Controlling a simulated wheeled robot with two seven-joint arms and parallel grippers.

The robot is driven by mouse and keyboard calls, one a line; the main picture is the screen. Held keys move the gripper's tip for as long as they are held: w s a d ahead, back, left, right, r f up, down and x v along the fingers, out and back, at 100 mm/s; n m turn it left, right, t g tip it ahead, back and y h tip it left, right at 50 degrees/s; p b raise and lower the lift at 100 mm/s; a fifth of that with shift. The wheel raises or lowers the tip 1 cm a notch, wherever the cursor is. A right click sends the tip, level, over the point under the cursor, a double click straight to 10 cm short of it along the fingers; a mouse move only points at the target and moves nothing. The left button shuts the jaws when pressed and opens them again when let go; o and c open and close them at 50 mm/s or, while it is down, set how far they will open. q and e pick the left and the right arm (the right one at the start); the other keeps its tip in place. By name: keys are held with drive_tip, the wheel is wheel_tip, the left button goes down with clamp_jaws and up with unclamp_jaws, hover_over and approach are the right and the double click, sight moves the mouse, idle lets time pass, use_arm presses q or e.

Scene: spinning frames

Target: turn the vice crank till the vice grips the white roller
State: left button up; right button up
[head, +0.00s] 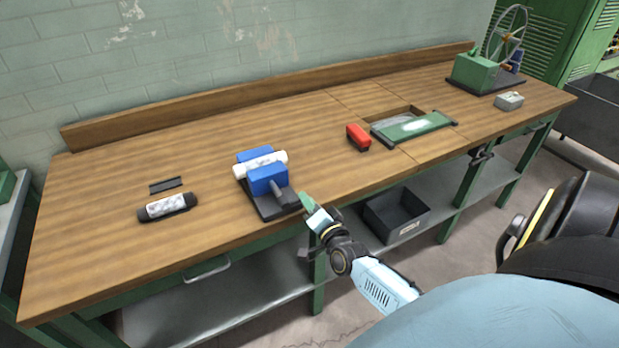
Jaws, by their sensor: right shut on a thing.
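The vice has two blue jaws (267,180) on a dark base (270,211) near the front edge of the bench. The white roller (262,163) lies between the two jaws; I cannot tell whether both jaws touch it. The vice crank (279,196) is grey and sits at the front of the near jaw. My right gripper (307,203) is at the crank's right end, just over the bench's front edge, and is shut on the crank. Its fingers partly hide the crank's end. My left gripper is not in view.
A black-ended roller (168,207) and a dark strip (165,185) lie left of the vice. A red block (358,137) and a green-framed tray (412,126) lie to the right. A green machine with a wheel (475,72) stands at the far right. A dark bin (397,214) sits on the lower shelf.

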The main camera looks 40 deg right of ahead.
drive_tip(key=shift+s+a+f, duration=0.2)
drive_tip(key=shift+a+f, duration=0.15)
drive_tip(key=shift+f, duration=0.2)
drive_tip(key=o, duration=0.8)
drive_tip(key=shift+r, duration=0.1)
drive_tip(key=shift+o, duration=0.6)
drive_tip(key=shift+r, duration=0.2)
drive_tip(key=shift+d+r, duration=0.1)
drive_tip(key=v, duration=1.3)
drive_tip(key=shift+s, duration=0.15)
